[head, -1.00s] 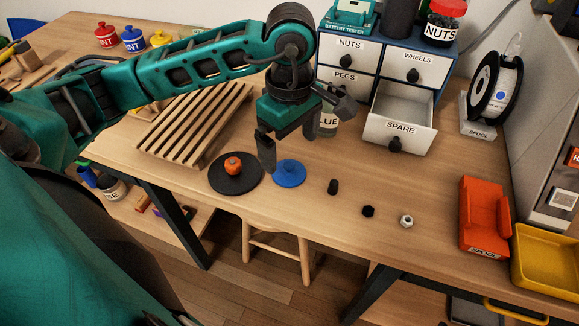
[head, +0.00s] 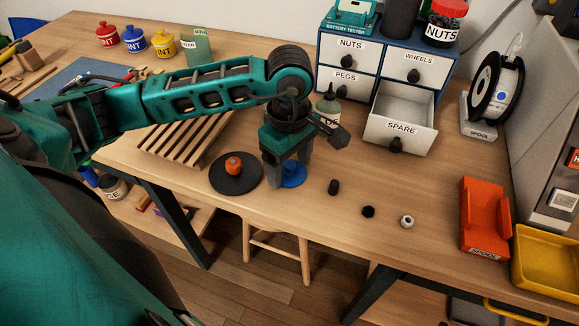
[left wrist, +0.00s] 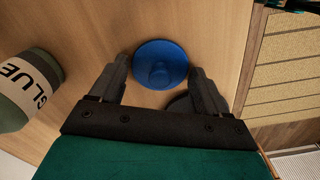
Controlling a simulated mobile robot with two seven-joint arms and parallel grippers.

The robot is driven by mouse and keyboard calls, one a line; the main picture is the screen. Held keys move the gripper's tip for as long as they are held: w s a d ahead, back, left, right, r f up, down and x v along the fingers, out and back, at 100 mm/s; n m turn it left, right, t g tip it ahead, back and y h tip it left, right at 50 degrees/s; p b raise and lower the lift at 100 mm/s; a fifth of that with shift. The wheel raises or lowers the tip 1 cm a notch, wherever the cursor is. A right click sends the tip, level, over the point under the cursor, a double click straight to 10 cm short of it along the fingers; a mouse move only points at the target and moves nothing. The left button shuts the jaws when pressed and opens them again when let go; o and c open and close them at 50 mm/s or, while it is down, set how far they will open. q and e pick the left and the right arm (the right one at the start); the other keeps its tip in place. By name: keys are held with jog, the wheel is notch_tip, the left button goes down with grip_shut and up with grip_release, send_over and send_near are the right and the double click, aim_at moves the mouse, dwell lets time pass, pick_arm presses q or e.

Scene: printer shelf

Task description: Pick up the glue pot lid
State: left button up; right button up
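The glue pot lid is a round blue disc with a raised knob (head: 292,176), lying on the wooden table beside a black disc. My left gripper (head: 288,181) is right above it, pointing down, and hides part of it. In the left wrist view the lid (left wrist: 160,66) shows just beyond and between the two open fingers (left wrist: 159,84), with nothing held. The glue pot (head: 328,108) stands behind the gripper; it also shows at the left of the left wrist view (left wrist: 27,90). My right gripper is not in view.
A black disc (head: 222,186) with an orange knob-like piece (head: 233,166) lies just left of the lid. A slatted wooden rack (head: 170,148) is behind it. The open SPARE drawer (head: 398,133) juts out behind.

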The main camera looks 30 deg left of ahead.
pick_arm(q)
jog(key=c, duration=0.6)
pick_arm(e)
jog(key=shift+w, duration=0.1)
pick_arm(q)
jog(key=shift+r, duration=0.15)
